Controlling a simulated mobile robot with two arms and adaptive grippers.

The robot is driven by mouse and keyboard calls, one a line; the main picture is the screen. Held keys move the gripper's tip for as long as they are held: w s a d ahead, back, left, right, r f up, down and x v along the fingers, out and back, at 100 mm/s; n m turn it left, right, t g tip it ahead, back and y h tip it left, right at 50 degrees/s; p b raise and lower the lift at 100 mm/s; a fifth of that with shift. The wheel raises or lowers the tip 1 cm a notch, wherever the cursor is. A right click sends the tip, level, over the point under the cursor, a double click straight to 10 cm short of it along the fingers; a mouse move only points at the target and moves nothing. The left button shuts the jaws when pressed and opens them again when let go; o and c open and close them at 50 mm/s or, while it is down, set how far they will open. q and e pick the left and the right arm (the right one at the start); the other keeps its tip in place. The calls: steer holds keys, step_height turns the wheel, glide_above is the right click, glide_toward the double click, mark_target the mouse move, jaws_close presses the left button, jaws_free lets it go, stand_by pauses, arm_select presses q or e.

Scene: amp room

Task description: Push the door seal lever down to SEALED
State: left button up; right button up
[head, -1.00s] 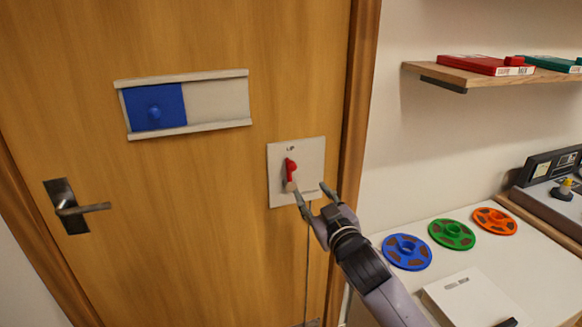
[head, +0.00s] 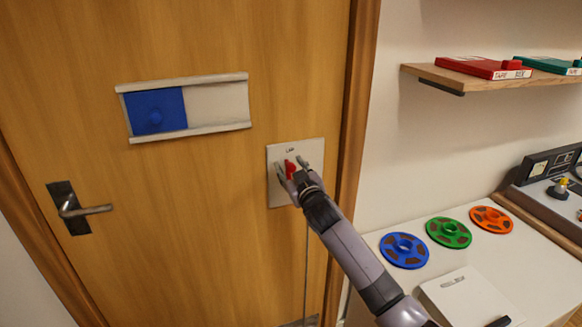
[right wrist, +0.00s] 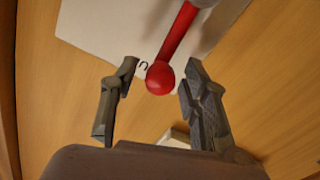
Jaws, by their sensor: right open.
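The red door seal lever (head: 290,168) stands on a pale plate (head: 314,152) on the door, right of its middle. Its red part points up, towards a small label at the plate's top. My right gripper (head: 292,168) is open at the plate, one finger on each side of the lever. In the right wrist view the lever's round red knob (right wrist: 160,79) lies between the open fingers (right wrist: 160,68), with gaps on both sides. The plate also shows behind it (right wrist: 100,25). My left gripper is not in view.
The wooden door has a blue sliding panel (head: 156,111) and a metal handle (head: 84,210) at left. A counter at right holds blue (head: 404,250), green and orange reels and a white box (head: 466,298). A shelf (head: 440,76) is above.

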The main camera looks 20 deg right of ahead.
steer(key=shift+c, duration=0.3)
jaws_close()
stand_by(0.4)
stand_by(0.3)
